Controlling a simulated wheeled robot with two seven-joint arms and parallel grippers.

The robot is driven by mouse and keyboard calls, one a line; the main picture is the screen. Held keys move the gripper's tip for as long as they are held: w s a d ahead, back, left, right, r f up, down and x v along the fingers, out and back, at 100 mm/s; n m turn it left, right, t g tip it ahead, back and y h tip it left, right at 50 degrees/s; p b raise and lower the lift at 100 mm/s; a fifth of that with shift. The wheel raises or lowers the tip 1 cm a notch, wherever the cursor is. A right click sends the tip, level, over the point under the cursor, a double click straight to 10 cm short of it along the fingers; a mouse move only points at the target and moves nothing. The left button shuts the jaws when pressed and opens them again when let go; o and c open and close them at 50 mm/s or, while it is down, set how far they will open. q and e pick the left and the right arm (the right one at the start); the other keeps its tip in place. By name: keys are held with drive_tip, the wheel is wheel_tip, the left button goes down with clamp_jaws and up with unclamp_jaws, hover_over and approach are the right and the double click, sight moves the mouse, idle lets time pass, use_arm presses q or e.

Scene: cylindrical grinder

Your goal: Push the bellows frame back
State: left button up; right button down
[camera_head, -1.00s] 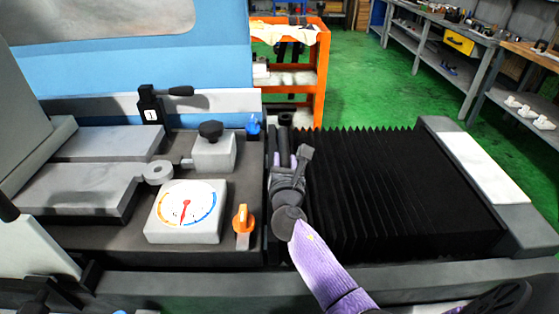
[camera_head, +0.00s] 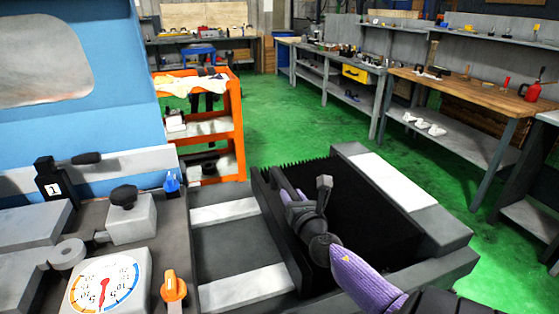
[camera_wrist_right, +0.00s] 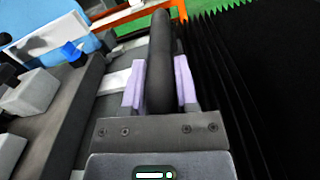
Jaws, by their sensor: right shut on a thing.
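My right gripper (camera_head: 296,200) is at this frame. In the wrist view its lilac fingers (camera_wrist_right: 158,84) are on both sides of the bar and shut on it. My left gripper is not in view.
Two pale rails (camera_head: 245,290) lie bare left of the frame. A dial gauge (camera_head: 104,287), an orange knob (camera_head: 173,288) and a blue knob (camera_head: 171,184) are at the left. A grey end block with a white top (camera_head: 392,180) bounds the bellows on the right.

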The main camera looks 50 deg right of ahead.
drive_tip(key=shift+s+d, duration=0.1)
drive_tip(key=shift+d, duration=0.05)
drive_tip(key=shift+c, duration=1.8)
unclamp_jaws()
drive_tip(key=v, duration=1)
drive_tip(key=shift+p, duration=0.4)
drive_tip(key=shift+f, duration=0.15)
